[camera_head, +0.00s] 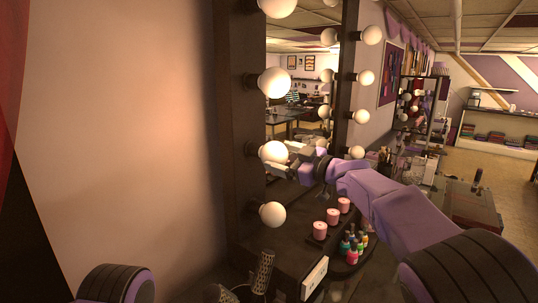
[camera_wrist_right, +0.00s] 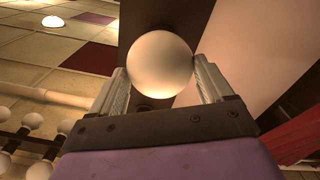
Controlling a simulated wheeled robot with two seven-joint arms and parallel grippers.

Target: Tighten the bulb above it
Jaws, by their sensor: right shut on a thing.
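A column of round white bulbs runs up the left side of the dark mirror frame (camera_head: 238,120). My right gripper (camera_head: 280,153) comes in from the right and is at the third bulb down in view (camera_head: 271,152). In the right wrist view, this bulb (camera_wrist_right: 160,65) sits between the two fingers of my right gripper (camera_wrist_right: 160,82), with a finger against each side. The gripper is shut on it. The bulb's socket is mostly hidden behind the bulb. My left gripper is not in view; only a dark and purple part of my left arm shows at the bottom left.
Neighbouring bulbs stand above (camera_head: 273,82) and below (camera_head: 272,214) the held one. Pink candles (camera_head: 332,216) and several nail polish bottles (camera_head: 352,246) stand on the counter below my right arm. A patterned cylinder (camera_head: 263,271) stands near the front. The wall at left is bare.

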